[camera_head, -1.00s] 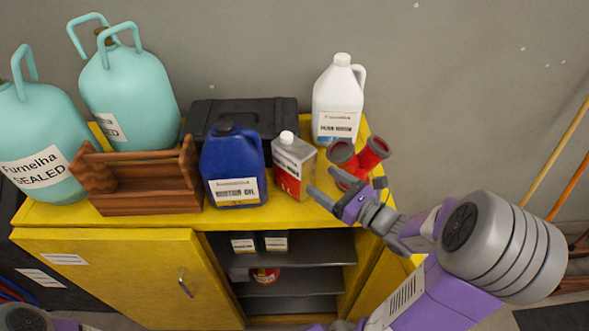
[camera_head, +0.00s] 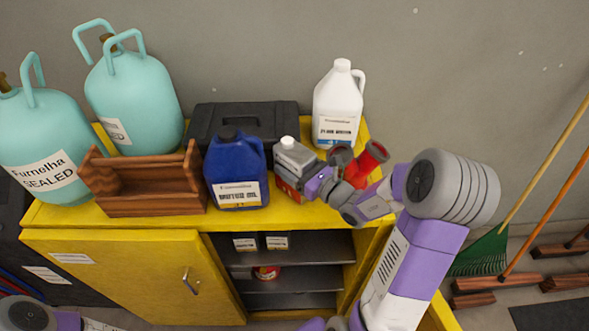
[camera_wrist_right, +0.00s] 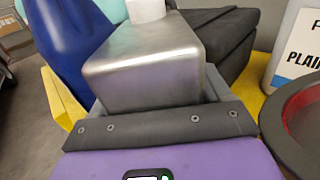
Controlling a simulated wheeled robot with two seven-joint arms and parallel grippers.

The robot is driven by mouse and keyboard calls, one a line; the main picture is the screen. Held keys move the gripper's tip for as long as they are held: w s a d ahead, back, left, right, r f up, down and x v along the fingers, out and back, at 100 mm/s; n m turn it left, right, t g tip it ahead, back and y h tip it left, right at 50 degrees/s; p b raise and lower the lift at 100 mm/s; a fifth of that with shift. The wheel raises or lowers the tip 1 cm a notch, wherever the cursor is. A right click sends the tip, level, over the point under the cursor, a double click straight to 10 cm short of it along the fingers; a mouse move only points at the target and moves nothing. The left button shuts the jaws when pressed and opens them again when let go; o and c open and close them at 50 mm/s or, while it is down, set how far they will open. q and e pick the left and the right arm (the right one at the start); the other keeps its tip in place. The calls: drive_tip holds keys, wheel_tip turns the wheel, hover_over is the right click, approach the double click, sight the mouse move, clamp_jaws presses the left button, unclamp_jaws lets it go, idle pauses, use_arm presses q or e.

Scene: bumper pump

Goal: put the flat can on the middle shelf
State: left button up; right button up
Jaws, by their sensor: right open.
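The flat can (camera_head: 294,155), a rectangular metal can with a white cap and red label, stands on the yellow cabinet's top. In the right wrist view its bare metal shoulder (camera_wrist_right: 145,60) fills the space ahead of the palm. My right gripper (camera_head: 300,177) is open, with its jaws around or close against the can; the fingertips are mostly hidden. The cabinet's open bay holds dark shelves; the middle shelf (camera_head: 315,284) sits below the upper one and carries a small red can (camera_head: 266,272). My left gripper is out of view.
A blue oil jug (camera_head: 236,170) stands just left of the can. Red cylindrical parts (camera_head: 370,160) are close on the right, with a white jug (camera_head: 338,100) and black case (camera_head: 235,115) behind. The yellow door (camera_head: 130,275) covers the left bay.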

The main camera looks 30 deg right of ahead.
drive_tip(key=shift+s, duration=0.1)
drive_tip(key=shift+c, duration=0.2)
clamp_jaws()
drive_tip(key=shift+r, duration=0.1)
